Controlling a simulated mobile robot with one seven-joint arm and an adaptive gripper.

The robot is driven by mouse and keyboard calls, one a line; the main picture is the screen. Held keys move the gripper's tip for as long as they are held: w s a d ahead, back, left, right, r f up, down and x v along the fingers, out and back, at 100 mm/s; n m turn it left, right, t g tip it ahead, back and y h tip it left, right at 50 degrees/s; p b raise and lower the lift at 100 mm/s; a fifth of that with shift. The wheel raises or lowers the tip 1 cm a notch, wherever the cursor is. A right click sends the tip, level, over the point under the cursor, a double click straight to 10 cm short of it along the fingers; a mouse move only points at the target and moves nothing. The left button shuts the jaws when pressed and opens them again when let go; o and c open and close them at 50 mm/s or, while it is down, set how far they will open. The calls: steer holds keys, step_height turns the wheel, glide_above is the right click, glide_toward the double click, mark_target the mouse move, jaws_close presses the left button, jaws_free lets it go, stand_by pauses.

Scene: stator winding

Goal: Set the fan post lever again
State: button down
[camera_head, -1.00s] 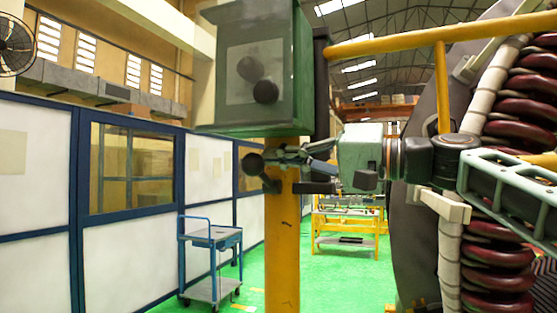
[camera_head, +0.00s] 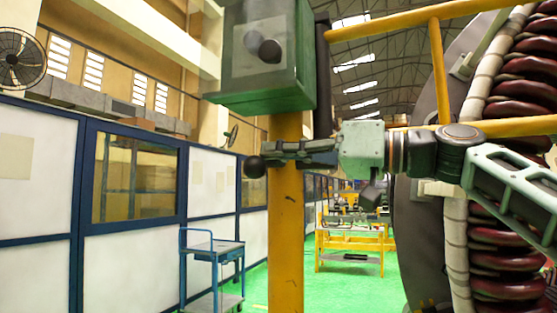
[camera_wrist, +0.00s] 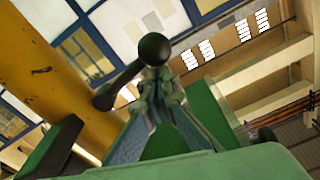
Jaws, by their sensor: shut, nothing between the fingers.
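The fan post (camera_head: 286,220) is a yellow upright column with a green box (camera_head: 262,55) on top. Its lever ends in a black ball knob (camera_head: 254,167), at the left of the post in the head view. In the wrist view, the knob (camera_wrist: 154,49) sits just beyond my fingertips, and a dark lever arm (camera_wrist: 118,86) runs from it down-left towards the post. My gripper (camera_head: 272,152) reaches in from the right across the post, shut and empty, its tips beside the knob. The gripper also shows in the wrist view (camera_wrist: 160,84). I cannot tell whether the tips touch the knob.
A large stator with dark red coils (camera_head: 505,195) stands close at the right. Yellow rails (camera_head: 437,70) run near my arm. A blue trolley (camera_head: 212,255) and a yellow bench (camera_head: 350,240) stand behind, on open green floor.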

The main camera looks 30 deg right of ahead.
step_height(320, 180, down, 2)
steer(key=shift+f+n+b, duration=0.15)
steer(key=shift+n+b, duration=0.8)
steer(key=shift+n, duration=0.05)
steer(key=shift+f, duration=0.15)
